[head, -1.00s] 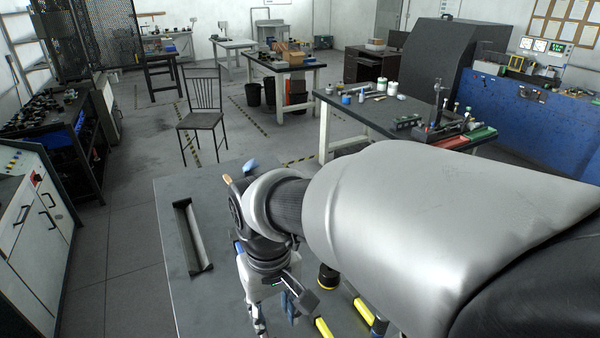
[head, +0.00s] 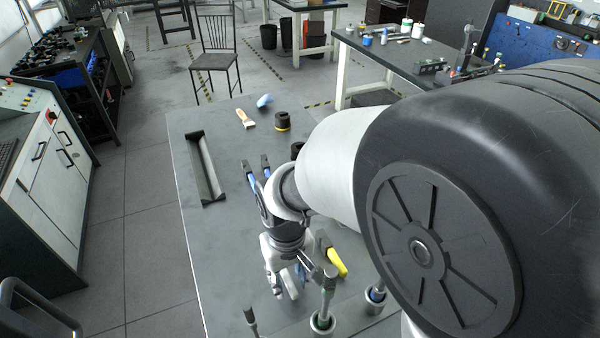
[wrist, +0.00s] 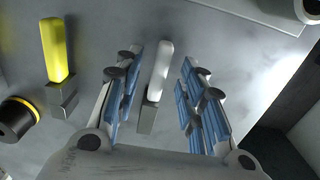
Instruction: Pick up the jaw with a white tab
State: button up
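The jaw with the white tab (wrist: 161,62) lies on the grey table in the wrist view, its grey metal block (wrist: 148,118) towards my palm. My gripper (wrist: 164,70) is open, with blue-padded fingers to either side of this jaw. In the head view my gripper (head: 288,284) points down over the table, and I cannot make out the white-tab jaw there. A jaw with a yellow tab (wrist: 55,50) lies to the left in the wrist view.
A black cylinder with a yellow band (wrist: 16,118) is at the wrist view's left edge. Blue-handled pieces (head: 251,180), a black tray (head: 207,170) and a scraper (head: 245,118) lie farther back.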

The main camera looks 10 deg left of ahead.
jog(key=shift+f, duration=0.55)
jog(key=shift+c, duration=0.6)
grip_shut()
jog(key=shift+r, duration=0.1)
